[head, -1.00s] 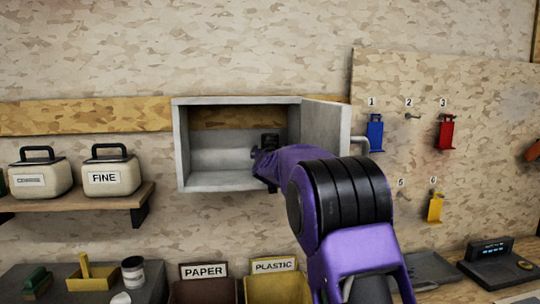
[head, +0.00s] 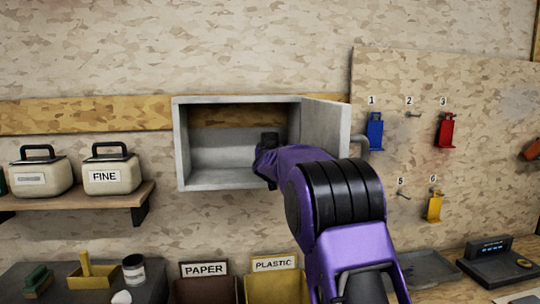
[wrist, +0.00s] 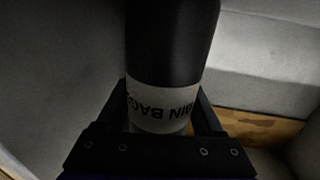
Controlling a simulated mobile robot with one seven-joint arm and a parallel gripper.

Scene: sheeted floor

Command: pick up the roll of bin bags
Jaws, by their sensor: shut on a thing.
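The roll of bin bags (wrist: 170,45) is dark with a white band lettered "BIN BAGS", upside down in the wrist view. My gripper (wrist: 163,108) is shut on it, one finger on each side of the labelled part. In the head view my gripper (head: 268,152) is inside the open grey wall cabinet (head: 180,145), towards its right side. I cannot make out the roll in the head view; my wrist and arm cover that part.
The cabinet door (head: 326,128) stands open on the right, close to my arm. A shelf (head: 75,197) with lidded boxes is at left. PAPER (head: 204,270) and PLASTIC (head: 274,263) bins stand below. A pegboard (head: 440,85) with numbered hooks is at right.

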